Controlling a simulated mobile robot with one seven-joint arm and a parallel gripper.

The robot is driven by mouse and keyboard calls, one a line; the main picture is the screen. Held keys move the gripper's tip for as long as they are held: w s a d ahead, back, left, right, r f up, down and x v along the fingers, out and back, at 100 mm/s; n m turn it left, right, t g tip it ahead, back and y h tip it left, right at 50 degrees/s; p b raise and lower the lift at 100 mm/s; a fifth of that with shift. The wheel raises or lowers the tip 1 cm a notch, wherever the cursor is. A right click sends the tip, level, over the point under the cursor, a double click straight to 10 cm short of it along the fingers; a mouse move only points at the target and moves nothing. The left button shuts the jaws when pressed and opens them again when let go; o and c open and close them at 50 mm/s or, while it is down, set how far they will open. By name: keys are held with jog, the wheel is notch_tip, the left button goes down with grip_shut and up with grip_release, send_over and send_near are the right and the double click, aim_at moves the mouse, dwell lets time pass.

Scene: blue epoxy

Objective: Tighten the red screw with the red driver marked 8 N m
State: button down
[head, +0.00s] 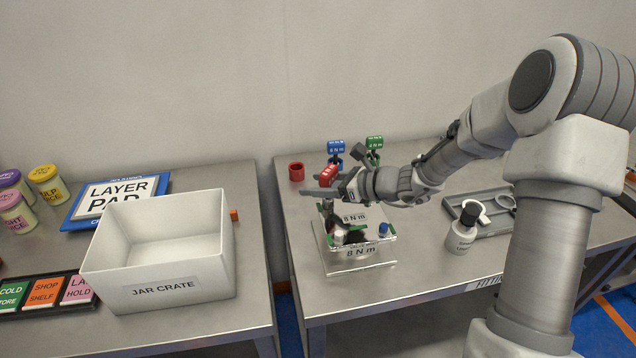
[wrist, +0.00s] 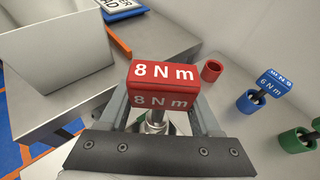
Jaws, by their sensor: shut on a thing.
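The red driver (head: 328,174) has a red block head marked 8 N m, which fills the middle of the wrist view (wrist: 163,84). My gripper (head: 325,188) is shut on the red driver, with one finger on each side below its head. The driver stands roughly upright over the left part of a clear fixture (head: 360,266) labelled 8 N m. A white piece (head: 338,237) and a blue piece (head: 383,230) show on the fixture. I cannot make out the red screw, and the driver's tip is hidden, so contact cannot be told.
An empty red holder (head: 296,171) stands behind. A blue driver (head: 336,147) and a green driver (head: 374,143) stand near the wall. The jar crate (head: 165,290) is on the left table, across a gap.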

jog(key=shift+r+p, duration=1)
jog(key=shift+r, duration=0.5)
jog(key=shift+r, duration=0.1)
notch_tip(320, 180, up, 5)
jog(key=p, duration=0.3)
jog(key=shift+p, duration=0.35)
